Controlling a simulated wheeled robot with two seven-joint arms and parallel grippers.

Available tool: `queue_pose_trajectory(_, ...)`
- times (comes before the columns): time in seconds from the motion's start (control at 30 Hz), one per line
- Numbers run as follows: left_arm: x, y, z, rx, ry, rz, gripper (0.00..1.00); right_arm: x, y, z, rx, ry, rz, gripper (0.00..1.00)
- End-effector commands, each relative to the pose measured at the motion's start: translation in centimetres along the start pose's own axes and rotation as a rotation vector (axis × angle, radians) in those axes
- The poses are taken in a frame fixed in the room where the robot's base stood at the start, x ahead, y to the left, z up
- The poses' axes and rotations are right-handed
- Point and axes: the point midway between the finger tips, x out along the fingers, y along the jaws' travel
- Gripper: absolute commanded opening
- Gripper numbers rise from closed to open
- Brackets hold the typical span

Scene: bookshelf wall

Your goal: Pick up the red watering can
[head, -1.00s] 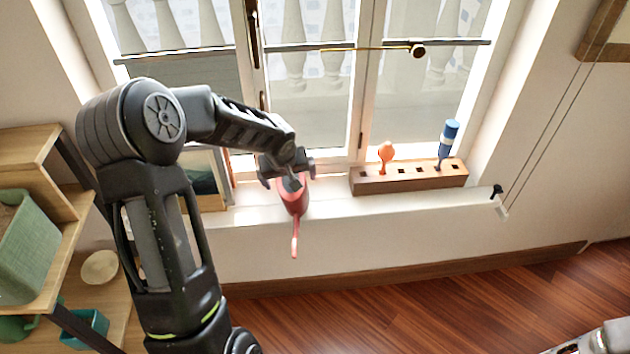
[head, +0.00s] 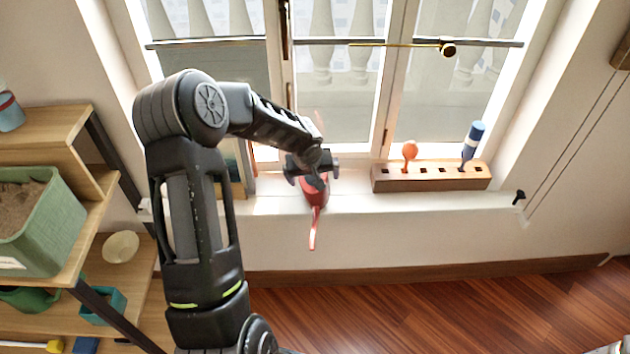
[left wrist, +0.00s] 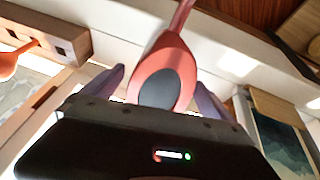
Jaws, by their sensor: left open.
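The red watering can (head: 315,193) stands on the white window sill, its thin spout reaching out over the sill's front edge. My left gripper (head: 312,176) is right at the can and hides part of its upper body. In the left wrist view, the can (left wrist: 169,55) shows between the two open fingers of my left gripper (left wrist: 160,88), with a dark grey oval on its near side. The fingers lie on either side of it, and I cannot tell whether they touch it.
A wooden block (head: 430,178) with an orange tool and a blue tool stands on the sill to the right. A framed picture (head: 236,170) leans just left of the can. A shelf with a green planter (head: 45,228) stands at the left.

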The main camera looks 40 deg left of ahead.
Motion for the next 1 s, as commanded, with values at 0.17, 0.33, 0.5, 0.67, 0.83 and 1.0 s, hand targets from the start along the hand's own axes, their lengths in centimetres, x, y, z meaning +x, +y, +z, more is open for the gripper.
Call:
queue_pose_trajectory(0.17,2.6,0.0,0.0,-0.001,-0.003,0.0,0.98,-0.5,-0.2,0.0,0.0,0.0,0.0,0.36)
queue_pose_trajectory(0.33,3.5,0.1,-0.1,-0.001,0.0,0.0,0.98,-0.5,-0.2,0.0,0.0,0.0,0.0,0.36)
queue_pose_trajectory(0.5,3.4,0.0,-0.1,-0.001,0.0,0.0,0.98,-0.5,-0.2,0.0,0.0,-0.001,0.0,0.36)
queue_pose_trajectory(0.67,3.4,0.0,-0.1,0.0,-0.001,0.0,0.98,-0.5,-0.2,0.0,0.0,0.0,0.0,0.36)
queue_pose_trajectory(0.83,3.4,0.0,-0.1,0.0,-0.001,0.0,0.98,-0.5,-0.2,0.0,0.0,0.0,0.0,0.36)
queue_pose_trajectory(1.0,3.4,0.0,-0.1,0.0,-0.001,0.0,0.87,-0.5,-0.2,0.0,0.0,0.0,0.0,0.36)
